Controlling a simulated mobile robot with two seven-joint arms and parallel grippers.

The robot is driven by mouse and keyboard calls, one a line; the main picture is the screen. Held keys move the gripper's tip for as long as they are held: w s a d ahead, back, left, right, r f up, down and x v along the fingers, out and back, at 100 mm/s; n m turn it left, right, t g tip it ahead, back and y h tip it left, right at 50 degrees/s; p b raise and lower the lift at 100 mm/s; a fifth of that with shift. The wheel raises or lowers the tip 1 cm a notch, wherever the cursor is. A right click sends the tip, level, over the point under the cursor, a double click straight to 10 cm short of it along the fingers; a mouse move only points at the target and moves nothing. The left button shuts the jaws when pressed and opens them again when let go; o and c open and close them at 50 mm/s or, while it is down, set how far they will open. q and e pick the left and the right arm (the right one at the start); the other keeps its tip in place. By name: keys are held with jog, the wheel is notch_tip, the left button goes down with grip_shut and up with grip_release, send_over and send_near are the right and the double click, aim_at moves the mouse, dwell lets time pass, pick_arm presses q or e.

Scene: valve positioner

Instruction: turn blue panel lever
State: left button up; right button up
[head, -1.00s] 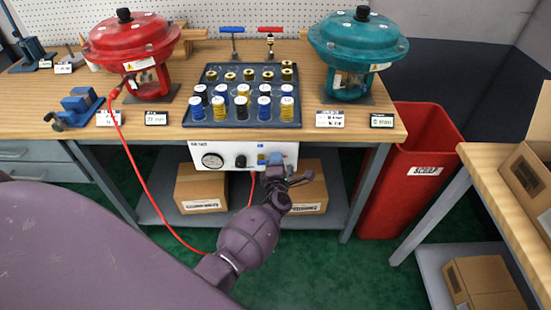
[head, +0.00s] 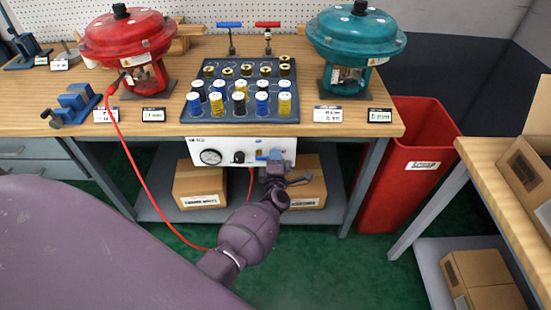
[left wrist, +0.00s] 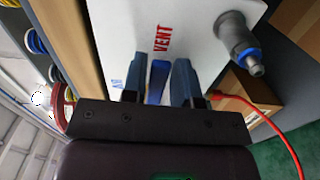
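The white panel (head: 196,145) hangs under the bench's front edge in the head view, with a round gauge (head: 211,157) and a black knob (head: 238,157). Its blue lever (head: 275,154) is at the right half, partly hidden by my left gripper (head: 270,167). In the left wrist view the blue lever (left wrist: 158,82) sits between the two fingers of my left gripper (left wrist: 158,78), which are close together with the lever filling the gap. A red VENT label (left wrist: 163,38) is printed just beyond it. My right gripper is not in view.
A fitting with a blue ring (left wrist: 240,45) juts from the panel near the fingers. A red hose (head: 133,165) loops down from the red actuator (head: 128,38). A tray of spools (head: 240,117) stands above the panel. A red scrap bin (head: 405,175) is at right.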

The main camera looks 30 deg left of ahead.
pick_arm(q)
jog(key=shift+o, duration=1.1)
jog(key=p+v, duration=0.1)
jog(key=v, duration=0.9)
jog(key=shift+s, duration=0.35)
jog(key=shift+d, duration=0.15)
